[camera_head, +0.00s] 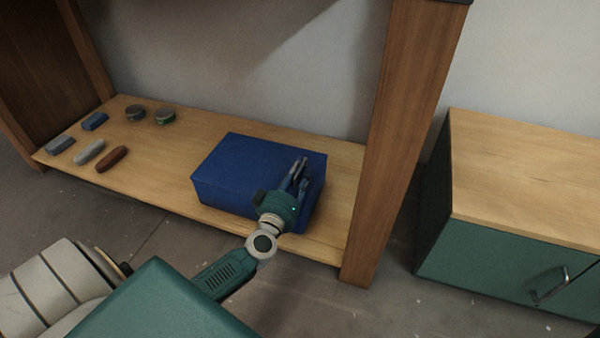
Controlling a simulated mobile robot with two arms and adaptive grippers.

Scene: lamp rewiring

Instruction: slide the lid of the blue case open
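The blue case (245,165) lies on the low wooden shelf, toward its right end. Its top looks flat and closed, with no gap showing. My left gripper (300,170) reaches in over the right part of the case. Its fingers point away from me, at or just above the top surface; I cannot tell whether they touch it. The gripper hides the case's near right part. My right gripper is not in view.
Small items lie at the shelf's left: a blue block (95,121), a grey-blue block (60,145), a grey piece (89,152), a brown piece (112,159) and two round tins (135,113). A wooden post (400,130) stands right of the case, then a green cabinet (500,262).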

